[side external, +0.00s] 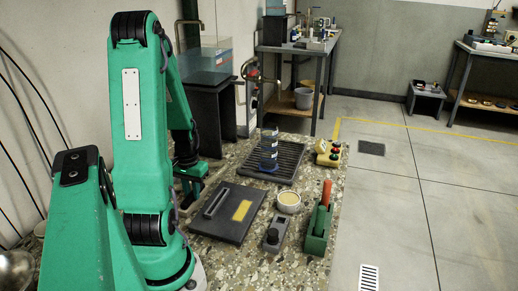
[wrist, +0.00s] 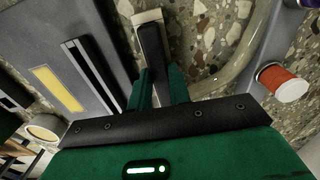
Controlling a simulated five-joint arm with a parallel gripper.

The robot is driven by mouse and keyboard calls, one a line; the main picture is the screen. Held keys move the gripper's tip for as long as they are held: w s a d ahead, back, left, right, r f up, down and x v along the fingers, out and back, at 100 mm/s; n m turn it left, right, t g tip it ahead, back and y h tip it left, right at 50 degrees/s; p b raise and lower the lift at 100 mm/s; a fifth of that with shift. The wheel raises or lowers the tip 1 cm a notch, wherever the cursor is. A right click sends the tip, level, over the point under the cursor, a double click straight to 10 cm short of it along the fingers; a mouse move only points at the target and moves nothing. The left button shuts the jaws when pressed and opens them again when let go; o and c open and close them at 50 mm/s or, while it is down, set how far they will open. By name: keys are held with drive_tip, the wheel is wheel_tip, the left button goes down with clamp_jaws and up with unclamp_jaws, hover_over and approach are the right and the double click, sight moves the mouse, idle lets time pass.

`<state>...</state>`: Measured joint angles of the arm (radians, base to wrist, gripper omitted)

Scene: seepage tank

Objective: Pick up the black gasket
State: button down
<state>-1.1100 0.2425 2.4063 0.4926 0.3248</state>
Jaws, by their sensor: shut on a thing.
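In the wrist view, my gripper (wrist: 162,88) has its two green fingers close together around a dark, narrow piece (wrist: 153,48), which I take to be the black gasket. The piece points away from the fingers, over a pale, beige-edged block (wrist: 149,16). I cannot tell whether it touches that block. The fingers hide its near part. In the side external view, my gripper (side external: 190,184) is low over the speckled bench, left of the dark plate. The gasket cannot be made out there.
The dark plate (side external: 205,228) with a slot and yellow label lies close by. A round tin (side external: 289,198), a green holder (side external: 316,236), a grey device (side external: 273,237) and a ribbed mat (side external: 291,167) with a bottle (side external: 268,150) stand further right. A black stand (side external: 208,115) is behind.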

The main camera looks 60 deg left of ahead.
drive_tip(key=shift+r, duration=0.15)
drive_tip(key=shift+r, duration=2.05)
drive_tip(key=w+d+r, duration=0.6)
drive_tip(key=d, duration=0.3)
drive_tip(key=shift+d+r, duration=0.3)
drive_tip(key=shift+d, duration=0.1)
drive_tip(key=shift+w, duration=0.15)
drive_tip(key=shift+a, duration=0.15)
drive_tip(key=a, duration=0.1)
drive_tip(key=a+f, duration=0.1)
drive_tip(key=a, duration=0.1)
drive_tip(key=shift+a+f, duration=0.3)
drive_tip(key=shift+f, duration=0.05)
drive_tip(key=shift+s+f, duration=0.15)
drive_tip(key=shift+s, duration=0.05)
